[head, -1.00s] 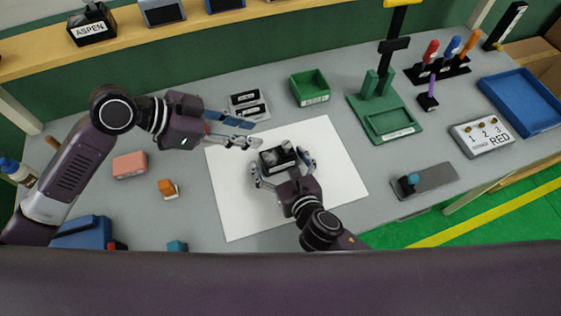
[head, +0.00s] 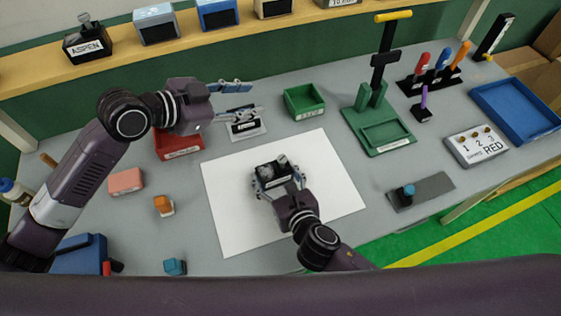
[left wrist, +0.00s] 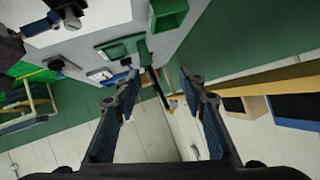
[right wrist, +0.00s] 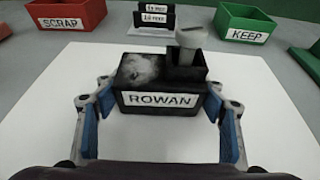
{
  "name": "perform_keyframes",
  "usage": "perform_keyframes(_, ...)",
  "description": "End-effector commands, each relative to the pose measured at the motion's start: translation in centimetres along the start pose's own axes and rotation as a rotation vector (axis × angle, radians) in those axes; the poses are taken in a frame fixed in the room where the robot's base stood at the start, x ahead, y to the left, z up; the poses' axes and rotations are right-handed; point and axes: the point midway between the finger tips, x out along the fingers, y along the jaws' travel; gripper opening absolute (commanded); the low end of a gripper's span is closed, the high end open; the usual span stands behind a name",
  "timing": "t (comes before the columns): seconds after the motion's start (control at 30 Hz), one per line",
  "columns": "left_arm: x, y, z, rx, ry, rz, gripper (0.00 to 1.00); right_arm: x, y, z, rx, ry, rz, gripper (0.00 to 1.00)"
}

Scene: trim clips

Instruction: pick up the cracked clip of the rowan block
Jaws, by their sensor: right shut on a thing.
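The black block labelled ROWAN (right wrist: 160,101) stands on the white sheet; it also shows in the head view (head: 270,175). A grey piece with a wide head (right wrist: 190,38) stands up from its right pocket. A blurry pale patch (right wrist: 140,67) shows on its top left. I cannot make out a crack or tell which part is the clip. My right gripper (right wrist: 164,122) is shut on the block, a finger on each side. My left gripper (head: 245,102) is open and empty above the back of the table; its parted fingers show in the left wrist view (left wrist: 163,95).
A red SCRAP bin (head: 180,153) and green KEEP bin (head: 305,103) stand behind the sheet (head: 225,215), with a small labelled stand (head: 246,133) between. A green press (head: 378,148) and blue tray (head: 520,112) are right. Pink (head: 125,181) and orange (head: 163,206) blocks lie left.

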Motion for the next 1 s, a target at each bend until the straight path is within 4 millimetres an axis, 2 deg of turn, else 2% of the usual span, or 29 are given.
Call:
perform_keyframes(0.03, 0.6, -2.2, -2.1, 0.056, 0.048, -0.079, 0.38, 0.0, 0.0, 0.0, 0.000, 0.000, 0.000, 0.36)
perform_keyframes(0.1, 1.1, -5.1, -5.1, 0.144, 0.119, -0.190, 0.38, 0.0, 0.0, 0.0, 0.000, 0.000, 0.000, 0.36)
perform_keyframes(0.23, 0.8, -8.6, -11.7, 0.331, 0.267, -0.369, 0.38, 0.0, 0.0, 0.0, 0.000, 0.000, 0.000, 0.36)
perform_keyframes(0.3, 0.3, -9.5, -15.5, 0.445, 0.356, -0.450, 0.38, 0.0, 0.0, 0.0, 0.000, 0.000, 0.000, 0.36)
perform_keyframes(0.37, -0.3, -9.5, -18.9, 0.548, 0.436, -0.509, 0.38, 0.0, 0.0, 0.0, 0.000, 0.000, 0.000, 0.36)
perform_keyframes(0.47, -1.5, -8.2, -24.2, 0.735, 0.574, -0.584, 0.38, 0.0, 0.0, 0.0, 0.000, 0.000, 0.000, 0.36)
perform_keyframes(0.5, -2.0, -7.2, -26.2, 0.814, 0.631, -0.604, 0.38, 0.0, 0.0, 0.0, 0.000, 0.000, 0.000, 0.36)
perform_keyframes(0.57, -2.6, -5.2, -28.9, 0.935, 0.719, -0.626, 0.38, 0.0, 0.0, 0.0, 0.000, 0.000, 0.000, 0.36)
perform_keyframes(0.6, -3.0, -3.6, -30.5, 1.020, 0.777, -0.634, 0.38, 0.0, 0.0, 0.0, 0.000, 0.000, 0.000, 0.36)
perform_keyframes(0.67, -3.4, -0.9, -32.4, 1.151, 0.864, -0.634, 0.38, 0.0, 0.0, 0.0, 0.000, 0.000, 0.000, 0.36)
perform_keyframes(0.73, -3.8, 2.8, -34.0, 1.307, 0.965, -0.615, 0.38, 0.0, 0.0, 0.0, 0.000, 0.000, 0.000, 0.36)
perform_keyframes(0.8, -3.9, 6.7, -34.6, 1.469, 1.062, -0.577, 0.38, 0.0, 0.0, 0.0, 0.000, 0.001, 0.000, 0.36)
perform_keyframes(0.87, -3.7, 10.0, -34.5, 1.610, 1.140, -0.526, 0.38, 0.0, 0.0, 0.0, 0.000, 0.001, 0.000, 0.36)
perform_keyframes(0.9, -3.5, 12.2, -34.0, 1.705, 1.190, -0.481, 0.38, 0.0, 0.0, 0.0, 0.000, 0.001, 0.000, 0.36)
perform_keyframes(0.97, -3.0, 15.3, -32.8, 1.849, 1.256, -0.401, 0.38, 0.0, 0.0, 0.0, 0.000, 0.001, 0.000, 0.36)
perform_keyframes(1.0, -2.5, 17.2, -31.6, 1.945, 1.297, -0.336, 0.38, 0.0, 0.0, 0.0, 0.000, 0.001, 0.000, 0.36)
